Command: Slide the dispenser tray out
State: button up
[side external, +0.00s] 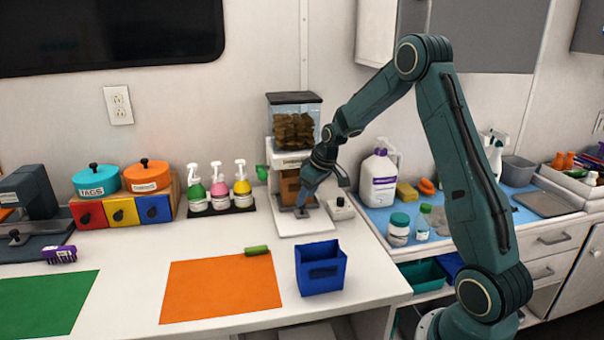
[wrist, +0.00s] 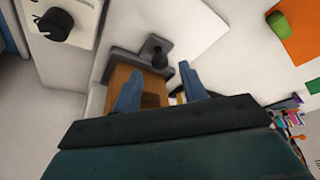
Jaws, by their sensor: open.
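The dispenser (side external: 293,130) stands against the wall, with a clear hopper of brown pieces above a white body. Its tray (wrist: 130,66) shows in the wrist view as a grey front with a dark knob (wrist: 157,55) and an orange-brown area behind. My gripper (side external: 302,206) is low at the dispenser's base in the side view, partly hiding the tray. In the wrist view my gripper (wrist: 159,82) is open, its two blue-grey fingers apart and pointing toward the knob. The knob appears just past the fingertips, between their lines; I cannot tell whether they touch it.
A small white box with a black dial (side external: 340,207) stands close right of my gripper. A blue bin (side external: 320,270), orange mat (side external: 220,290) and green roll (side external: 256,251) lie in front. Pump bottles (side external: 219,190) stand left.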

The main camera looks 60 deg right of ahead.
jog(key=shift+x, duration=1.35)
grip_shut()
